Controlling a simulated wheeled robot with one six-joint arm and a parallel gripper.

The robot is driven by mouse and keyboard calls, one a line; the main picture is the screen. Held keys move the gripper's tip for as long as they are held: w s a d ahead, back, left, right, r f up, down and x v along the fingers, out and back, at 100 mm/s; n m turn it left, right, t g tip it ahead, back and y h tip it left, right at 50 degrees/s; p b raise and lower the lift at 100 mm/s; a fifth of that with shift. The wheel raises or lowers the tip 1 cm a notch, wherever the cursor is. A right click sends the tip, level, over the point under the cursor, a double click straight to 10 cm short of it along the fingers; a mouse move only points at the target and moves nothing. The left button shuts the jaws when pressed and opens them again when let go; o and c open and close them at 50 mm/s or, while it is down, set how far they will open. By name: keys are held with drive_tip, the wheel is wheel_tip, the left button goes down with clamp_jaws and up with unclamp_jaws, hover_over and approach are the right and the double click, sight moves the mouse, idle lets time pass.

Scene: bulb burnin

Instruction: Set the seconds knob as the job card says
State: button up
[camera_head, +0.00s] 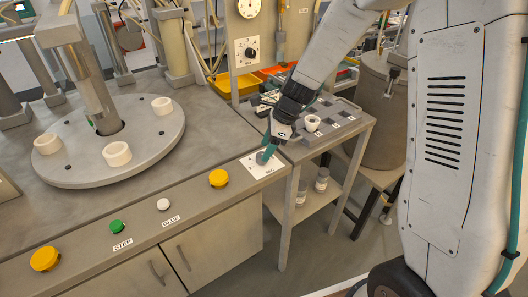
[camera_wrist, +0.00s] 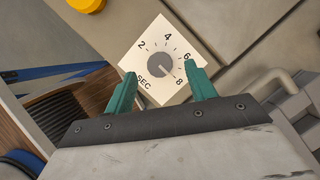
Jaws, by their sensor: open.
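The seconds knob (camera_wrist: 160,66) is a round grey knob on a square white dial plate (camera_wrist: 147,48) marked 2, 4, 6, 8 and SEC. Its thin pointer mark seems to lie toward the 8, but it is small. In the head view the dial plate (camera_head: 257,172) sits at the bench's front right corner, with the knob mostly hidden by my gripper. My gripper (camera_head: 267,153) is open above the dial. In the wrist view its green fingers (camera_wrist: 160,71) stand on either side of the knob, apart from it. I cannot make out a readable job card.
A yellow button (camera_head: 219,179) is left of the dial, then a white GLUE button (camera_head: 163,204) and a green STEP button (camera_head: 117,227). A round turntable (camera_head: 84,172) with white rings is farther left. A side table (camera_head: 352,129) stands right of the bench.

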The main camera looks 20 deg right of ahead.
drive_tip(key=shift+x, duration=1.35)
drive_tip(key=c, duration=1)
